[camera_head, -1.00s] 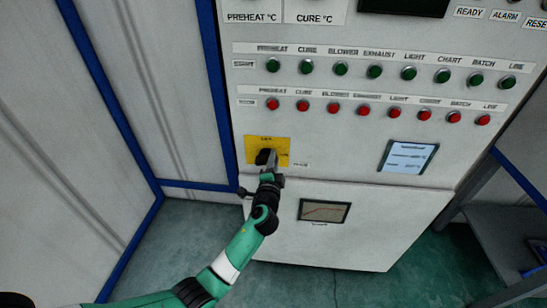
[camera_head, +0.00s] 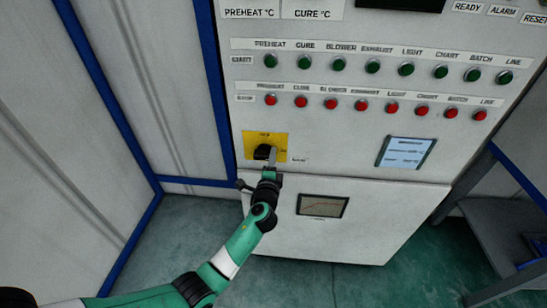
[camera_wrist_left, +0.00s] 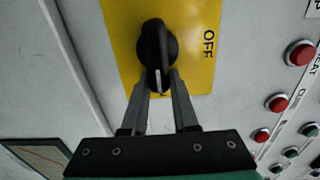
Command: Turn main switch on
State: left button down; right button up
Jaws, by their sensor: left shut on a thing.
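The main switch is a black rotary knob (camera_head: 262,152) on a yellow plate (camera_head: 251,139) at the lower left of the white control panel. In the left wrist view the knob (camera_wrist_left: 155,45) has a white mark pointing down, toward my gripper, about a quarter turn from the word OFF on the right of the plate (camera_wrist_left: 195,75). My left gripper (camera_head: 272,160) is at the knob's lower right in the head view. In the left wrist view its two fingers (camera_wrist_left: 160,83) are shut on the knob's handle, one on each side. My right gripper is not in view.
Rows of green buttons (camera_head: 406,69) and red buttons (camera_head: 392,107) are above the switch. A small screen (camera_head: 406,152) is to its right and a chart display (camera_head: 322,206) is below. A blue-edged metal stand (camera_head: 490,225) is at the far right. Floor is clear at the lower middle.

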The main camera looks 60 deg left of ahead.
pick_arm(q)
jog(key=c, duration=0.9)
grip_release()
jog(key=shift+s+a+f, duration=0.1)
jog(key=shift+s+f, duration=0.05)
jog(key=shift+f, duration=0.05)
jog(key=shift+o, duration=1.1)
jog(key=shift+r, duration=0.1)
jog(key=p+v, duration=0.3)
jog(key=v, duration=0.8)
jog(key=shift+s, duration=0.2)
jog(key=shift+w+d, duration=0.1)
jog(key=shift+d, duration=0.2)
